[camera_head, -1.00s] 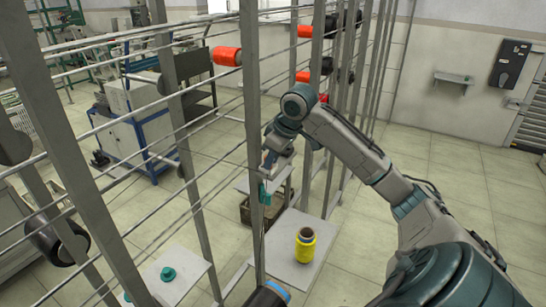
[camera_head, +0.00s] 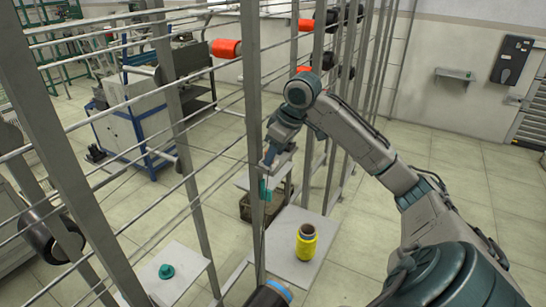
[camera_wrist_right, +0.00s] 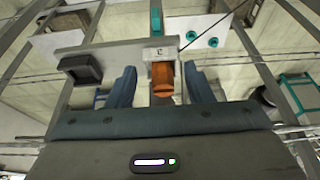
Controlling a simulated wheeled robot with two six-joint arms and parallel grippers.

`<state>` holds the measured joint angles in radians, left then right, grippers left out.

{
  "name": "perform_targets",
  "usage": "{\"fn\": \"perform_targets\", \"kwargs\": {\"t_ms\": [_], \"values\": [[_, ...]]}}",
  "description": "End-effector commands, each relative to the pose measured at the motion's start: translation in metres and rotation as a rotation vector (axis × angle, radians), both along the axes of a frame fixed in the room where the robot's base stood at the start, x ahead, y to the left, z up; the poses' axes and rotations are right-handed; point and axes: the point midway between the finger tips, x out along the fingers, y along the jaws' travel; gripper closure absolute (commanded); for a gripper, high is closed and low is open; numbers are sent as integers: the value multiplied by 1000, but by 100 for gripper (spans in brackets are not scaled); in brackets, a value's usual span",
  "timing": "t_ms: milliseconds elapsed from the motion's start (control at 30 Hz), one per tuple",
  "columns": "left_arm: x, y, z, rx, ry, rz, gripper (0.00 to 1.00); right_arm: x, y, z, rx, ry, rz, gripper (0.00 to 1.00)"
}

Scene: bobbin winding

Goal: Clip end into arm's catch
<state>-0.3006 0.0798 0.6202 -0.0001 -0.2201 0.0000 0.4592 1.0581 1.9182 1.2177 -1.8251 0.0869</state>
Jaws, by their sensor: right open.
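My right gripper (camera_head: 268,166) is beside an upright grey post of the rack. In the right wrist view its two blue fingers (camera_wrist_right: 160,88) are apart. An orange piece (camera_wrist_right: 163,80) shows between them, below a pale grey bar (camera_wrist_right: 125,54) with a small marked plate. It seems to be the catch, but I cannot tell for sure. A teal part (camera_wrist_right: 155,20) stands above the bar. A thin dark strand (camera_wrist_right: 213,27), perhaps the thread end, slants up to the right from near the bar. I cannot tell whether it touches the catch. My left gripper is not seen.
A yellow bobbin (camera_head: 306,242) stands on a grey shelf (camera_head: 290,275) below the gripper. A teal piece (camera_head: 166,271) lies on another shelf (camera_head: 185,262). Posts and rods of the rack crowd the left, with a red bobbin (camera_head: 226,48) and a black one (camera_head: 50,238). Right floor is clear.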

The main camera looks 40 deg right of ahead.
Motion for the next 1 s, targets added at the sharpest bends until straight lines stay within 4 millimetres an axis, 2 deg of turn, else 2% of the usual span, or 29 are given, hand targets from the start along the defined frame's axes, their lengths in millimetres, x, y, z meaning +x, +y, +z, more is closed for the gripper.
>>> {"fn": "perform_targets", "kwargs": {"t_ms": [67,200,400,600,1000], "values": [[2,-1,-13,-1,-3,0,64,-5,-2,16,-8,-16,-2,54],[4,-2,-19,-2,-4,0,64,-15,-4,47,-11,-27,-3,54],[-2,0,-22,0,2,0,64,-24,-6,79,-14,-37,-6,54],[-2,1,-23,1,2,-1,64,-29,-6,92,-15,-38,-7,54],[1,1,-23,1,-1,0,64,-30,-7,94,-16,-39,-8,54]]}}
